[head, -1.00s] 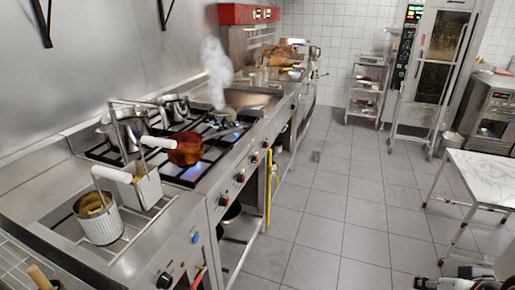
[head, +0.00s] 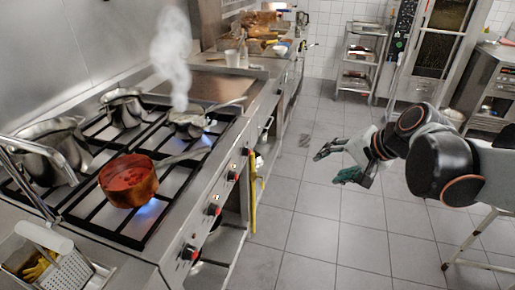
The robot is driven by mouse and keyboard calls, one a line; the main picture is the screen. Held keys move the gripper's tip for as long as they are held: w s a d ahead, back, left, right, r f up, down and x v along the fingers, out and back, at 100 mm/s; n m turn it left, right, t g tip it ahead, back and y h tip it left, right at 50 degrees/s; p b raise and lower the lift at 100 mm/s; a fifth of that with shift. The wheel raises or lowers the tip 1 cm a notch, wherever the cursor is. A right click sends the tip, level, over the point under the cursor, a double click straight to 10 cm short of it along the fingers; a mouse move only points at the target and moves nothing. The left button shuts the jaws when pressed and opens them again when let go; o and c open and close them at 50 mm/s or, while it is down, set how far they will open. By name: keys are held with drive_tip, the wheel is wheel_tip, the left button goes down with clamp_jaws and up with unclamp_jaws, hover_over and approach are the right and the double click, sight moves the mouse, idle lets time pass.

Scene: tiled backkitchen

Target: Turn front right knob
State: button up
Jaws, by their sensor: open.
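The stove (head: 152,238) stands at left, with a row of black knobs with red marks along its front panel. The nearest knob (head: 189,252) is low in the picture, and others (head: 213,209), (head: 232,176) and (head: 245,151) run away along the panel. I cannot tell which is the front right one. My gripper (head: 328,167) is open and empty over the floor, right of the stove and clear of every knob.
A steaming pan (head: 188,122) stands on a farther burner, its handle reaching over the front edge. A yellow bar (head: 254,198) hangs along the stove front. Tiled floor (head: 305,225) lies free between stove and gripper. A rack (head: 358,70) stands at the back.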

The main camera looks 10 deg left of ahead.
drive_tip(key=w+a+f+m+g+y, duration=0.1)
drive_tip(key=w+a+f+m+y, duration=0.2)
drive_tip(key=w+a, duration=0.5)
drive_tip(key=m+g+y+p, duration=0.1)
drive_tip(key=m+g+y, duration=0.15)
drive_tip(key=y, duration=0.35)
approach(237, 178)
drive_tip(key=w+d+r, duration=0.2)
drive_tip(key=d+r, duration=0.5)
wheel_tip(237, 178, down, 9)
drive_tip(key=s+a+m+y, duration=0.2)
drive_tip(key=a+y, duration=0.1)
drive_tip(key=shift+g, duration=0.35)
drive_tip(key=a+b, duration=0.1)
drive_tip(key=a, duration=0.3)
drive_tip(key=w+a+b, duration=0.1)
drive_tip(key=a, duration=0.3)
drive_tip(key=a+b, duration=0.1)
drive_tip(key=a, duration=0.4)
drive_tip(key=shift+w+f, duration=0.2)
drive_tip(key=c, duration=1.1)
